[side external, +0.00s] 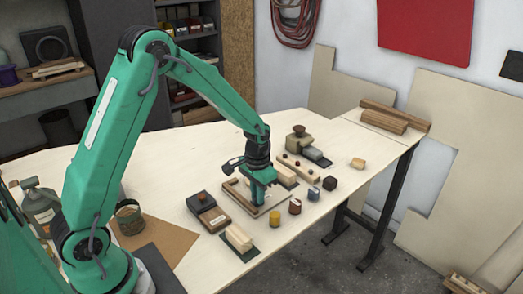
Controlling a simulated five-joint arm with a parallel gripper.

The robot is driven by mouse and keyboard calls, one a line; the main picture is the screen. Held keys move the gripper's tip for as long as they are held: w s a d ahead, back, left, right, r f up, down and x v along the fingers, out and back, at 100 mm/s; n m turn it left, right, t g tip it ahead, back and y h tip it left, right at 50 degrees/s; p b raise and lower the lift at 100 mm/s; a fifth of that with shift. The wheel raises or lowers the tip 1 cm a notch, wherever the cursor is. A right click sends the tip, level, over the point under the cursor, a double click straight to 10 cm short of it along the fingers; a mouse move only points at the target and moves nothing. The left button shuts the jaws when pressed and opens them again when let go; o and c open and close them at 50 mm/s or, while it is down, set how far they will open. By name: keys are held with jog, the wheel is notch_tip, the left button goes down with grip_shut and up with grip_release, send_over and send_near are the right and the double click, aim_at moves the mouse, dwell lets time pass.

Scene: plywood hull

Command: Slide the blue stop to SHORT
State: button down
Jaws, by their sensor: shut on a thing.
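My gripper (260,199) points down over a flat wooden board with raised rails (238,203), near the middle of the pale table. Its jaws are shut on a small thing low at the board. This looks to be the blue stop, but the jaws hide it and I cannot make out its colour or shape. No SHORT marking can be read at this size, so I cannot tell where the stop stands along the board.
A dark-topped wooden box (208,212) stands left of the board, and pale blocks (238,238) lie in front. A yellow cylinder (275,219), a blue-grey cylinder (313,193) and a dark block (329,183) stand close on the right. The table's back left is clear.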

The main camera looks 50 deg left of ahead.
jog(key=shift+a, duration=1.65)
jog(key=c, duration=1.4)
grip_release()
jog(key=shift+c, duration=0.2)
jog(key=shift+r, duration=0.1)
notch_tip(320, 180, up, 8)
